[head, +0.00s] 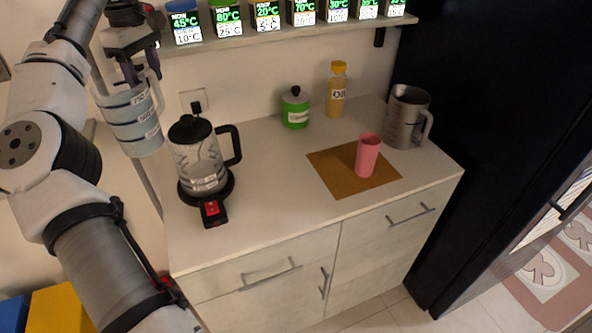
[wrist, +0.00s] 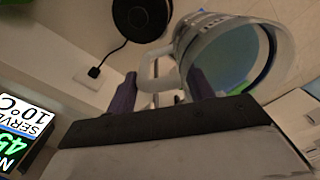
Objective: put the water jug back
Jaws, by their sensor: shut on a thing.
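The water jug (head: 136,125) is a pale, bluish, see-through cup shape with dark label bands and hangs in the air at the left, beside the counter's left end. My gripper (head: 142,78) is above it, with its fingers pointing down. In the wrist view the two purple fingers of my gripper (wrist: 161,92) are shut on the jug's pale handle (wrist: 150,72). The jug's open mouth (wrist: 243,58) and bluish inside show to the right of the fingers. Its underside is hidden.
A kettle (head: 199,160) stands on the counter's left part. A green jar (head: 295,108), an oil bottle (head: 337,92), a metal pitcher (head: 405,118) and a pink cup (head: 368,157) on a brown mat (head: 335,174) stand further right. A shelf (head: 270,36) with labelled dispensers hangs above. The counter's front middle is clear.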

